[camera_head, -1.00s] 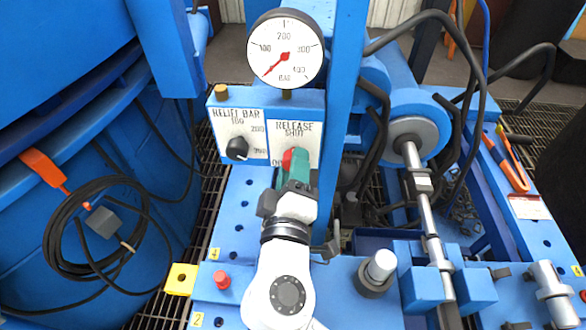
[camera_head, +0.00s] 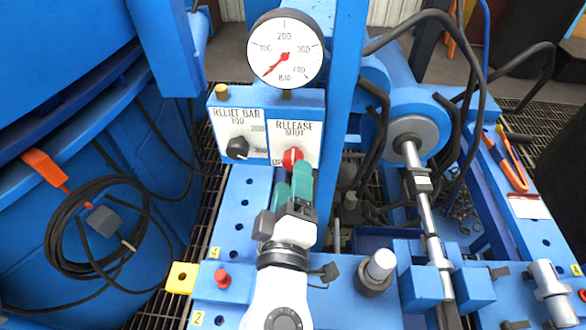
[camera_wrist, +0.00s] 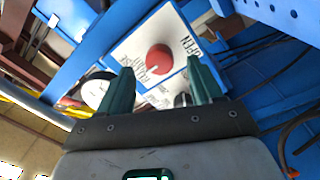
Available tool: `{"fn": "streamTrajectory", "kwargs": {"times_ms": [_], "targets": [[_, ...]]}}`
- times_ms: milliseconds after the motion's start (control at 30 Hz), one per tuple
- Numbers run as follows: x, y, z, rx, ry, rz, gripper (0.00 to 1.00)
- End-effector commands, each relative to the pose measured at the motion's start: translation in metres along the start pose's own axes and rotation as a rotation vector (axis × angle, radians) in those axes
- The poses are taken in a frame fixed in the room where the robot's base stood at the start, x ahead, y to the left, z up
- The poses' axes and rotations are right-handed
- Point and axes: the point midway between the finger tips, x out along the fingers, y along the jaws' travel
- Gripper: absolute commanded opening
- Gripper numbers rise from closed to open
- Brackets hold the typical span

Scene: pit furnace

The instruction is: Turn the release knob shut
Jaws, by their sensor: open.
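The red release knob (camera_head: 291,157) sits on the white panel marked RELEASE (camera_head: 296,129), on the front of the blue valve block. In the wrist view the red knob (camera_wrist: 158,59) shows whole, a round cap with a pale mark, ahead of and between my fingers. My gripper (camera_head: 290,182) is just below and in front of the knob. In the wrist view my gripper (camera_wrist: 158,78) has its two green fingers spread apart with nothing between them. The fingers look clear of the knob. The lettering around the knob is partly hidden by my gripper in the head view.
A black knob (camera_head: 237,148) is on the RELIEF BAR panel to the left. The pressure gauge (camera_head: 285,49) stands above the block, its needle low. A blue post (camera_head: 341,110) rises close on the right. A red button (camera_head: 222,278) and a metal post (camera_head: 381,265) stand below.

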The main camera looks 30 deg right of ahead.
Motion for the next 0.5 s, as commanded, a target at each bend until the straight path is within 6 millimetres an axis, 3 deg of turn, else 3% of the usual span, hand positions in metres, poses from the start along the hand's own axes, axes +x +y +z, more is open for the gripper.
{"fn": "streamTrajectory", "kwargs": {"times_ms": [200,500], "targets": [[-0.043,0.0,-0.001,-0.001,0.002,-0.002,0.65],[-0.07,0.0,0.0,0.001,0.0,0.0,0.65]]}}
